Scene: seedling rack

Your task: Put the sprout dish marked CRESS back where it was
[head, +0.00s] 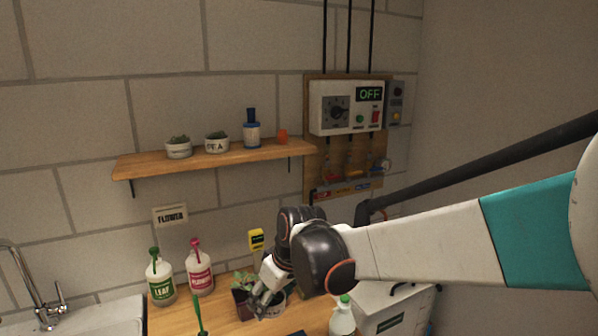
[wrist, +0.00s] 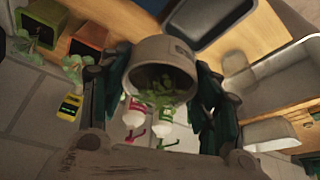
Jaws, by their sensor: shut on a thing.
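A pale round dish (wrist: 160,52) with green sprouts inside is held between the two fingers of my gripper (wrist: 160,78) in the wrist view. A dark mark shows on its side, but I cannot read it. In the head view my gripper (head: 264,298) is low over the wooden counter, with the pale dish (head: 272,306) partly hidden behind it. I cannot tell whether the dish touches the counter. On the wall shelf (head: 140,164) stand a dish marked PEA (head: 216,146) and, left of it, another pale dish (head: 178,151) whose marking I cannot read.
The shelf also bears a blue-and-white bottle (head: 252,134) and an orange object (head: 282,136); its left end is bare. Below stand the LEAF bottle (head: 160,282), a pink-labelled bottle (head: 199,270) and a dark plant pot (head: 241,300). A control box (head: 345,107) hangs right of the shelf.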

